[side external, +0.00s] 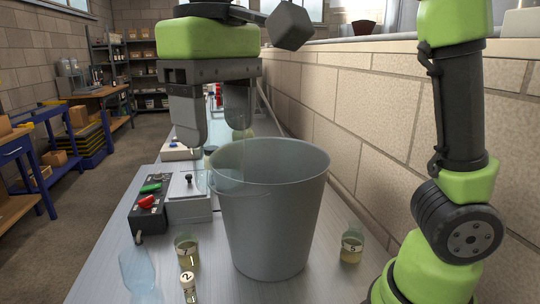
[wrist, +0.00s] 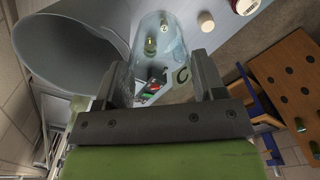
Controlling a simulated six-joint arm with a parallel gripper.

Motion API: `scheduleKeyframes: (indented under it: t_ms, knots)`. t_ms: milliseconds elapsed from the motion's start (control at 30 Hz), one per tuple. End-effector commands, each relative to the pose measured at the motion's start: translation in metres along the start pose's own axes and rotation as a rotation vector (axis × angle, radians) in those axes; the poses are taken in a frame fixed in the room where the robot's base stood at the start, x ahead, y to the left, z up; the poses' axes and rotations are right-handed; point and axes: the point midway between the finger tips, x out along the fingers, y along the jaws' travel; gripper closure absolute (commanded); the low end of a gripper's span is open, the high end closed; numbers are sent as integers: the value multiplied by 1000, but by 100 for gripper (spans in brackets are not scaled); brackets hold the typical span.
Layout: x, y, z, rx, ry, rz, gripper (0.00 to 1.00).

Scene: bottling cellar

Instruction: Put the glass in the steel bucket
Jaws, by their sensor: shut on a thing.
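The steel bucket (side external: 275,225) stands upright on the bench, its mouth open. It also shows at the left in the wrist view (wrist: 60,55). My gripper (side external: 215,140) points down at the bucket's left rim, with its fingers closed around a clear glass (wrist: 157,38). In the side view the see-through glass (side external: 229,168) hangs below the fingers and overlaps the bucket's left rim. In the wrist view it is beside the bucket's mouth, extending away from the fingers. Its exact depth against the rim is hard to tell.
A control box (side external: 149,208) with green and red buttons and a grey box (side external: 188,203) with a small knob stand left of the bucket. Small labelled jars (side external: 187,250) (side external: 352,248) stand on both sides. A clear vessel (side external: 139,273) is at the front left. A brick wall (side external: 400,120) runs along the right.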

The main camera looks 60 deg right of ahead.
Motion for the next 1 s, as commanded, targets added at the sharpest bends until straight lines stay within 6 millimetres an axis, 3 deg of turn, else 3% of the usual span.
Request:
scheduleKeyframes:
  t_ms: [267, 500, 1000]
  knots:
    - [2, 32, -18, -380, -7, 1, 62]
    - [3, 68, -33, -813, -8, -1, 62]
    - [3, 146, -47, -1688, -8, -5, 62]
